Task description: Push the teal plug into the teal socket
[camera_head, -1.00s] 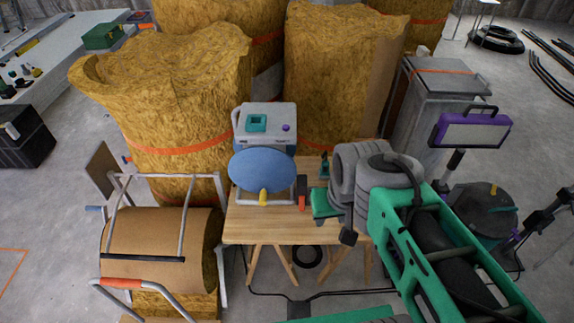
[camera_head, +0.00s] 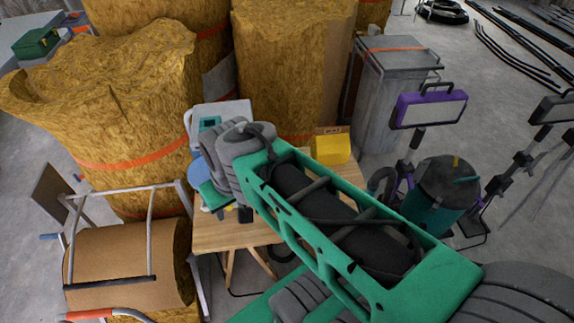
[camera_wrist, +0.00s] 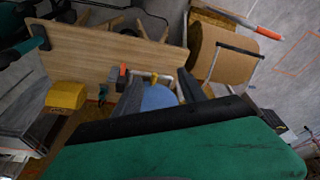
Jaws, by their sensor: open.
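The teal socket (camera_head: 209,123) is a small square on the front of a light grey box (camera_head: 232,108) at the back of the wooden table. My arm covers the box's lower right part. My gripper (camera_head: 231,212) hangs over the table in front of the box. In the wrist view its two dark fingers stand apart, with a blue disc (camera_wrist: 158,97) showing beyond the gap (camera_wrist: 161,84); nothing is clearly held. A small dark teal piece (camera_wrist: 103,91) beside the fingers may be the plug, but it is too small to be sure. In the head view I cannot see the plug.
The wooden table (camera_wrist: 85,52) has a yellow box (camera_head: 331,147) at its right side. A black and orange item (camera_wrist: 121,78) lies near the disc. Tall straw-coloured bales (camera_head: 110,90) stand behind, and a brown roll on a frame (camera_head: 125,265) is at left.

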